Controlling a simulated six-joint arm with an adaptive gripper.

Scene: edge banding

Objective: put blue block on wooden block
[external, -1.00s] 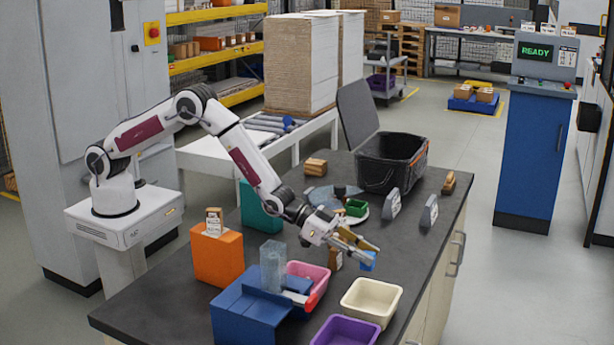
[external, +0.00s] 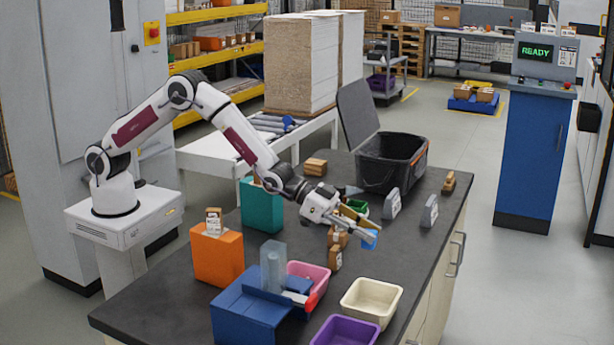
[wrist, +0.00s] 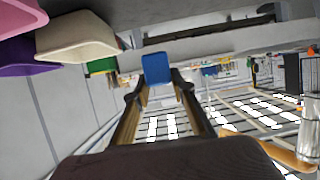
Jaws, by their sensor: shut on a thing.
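My gripper (external: 365,231) is shut on the blue block (external: 369,240) and holds it above the dark tabletop. In the wrist view the blue block (wrist: 156,68) sits between the fingertips. Several wooden blocks are in view, and I cannot tell which one the task means. Two with pale labels, one nearer (external: 335,258) and one farther (external: 338,238), stand just left of the held block, the farther partly behind my gripper. A plain-looking wooden block (external: 315,167) lies at the back, and another (external: 449,181) lies near the right edge.
A black bin (external: 391,165), two grey upright pieces (external: 392,204) (external: 429,212) and a green container (external: 356,208) are behind. An orange box (external: 216,258), teal box (external: 262,207), blue fixture (external: 248,310), pink bin (external: 310,278), cream bin (external: 371,302) and purple bin (external: 345,331) crowd the left and front.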

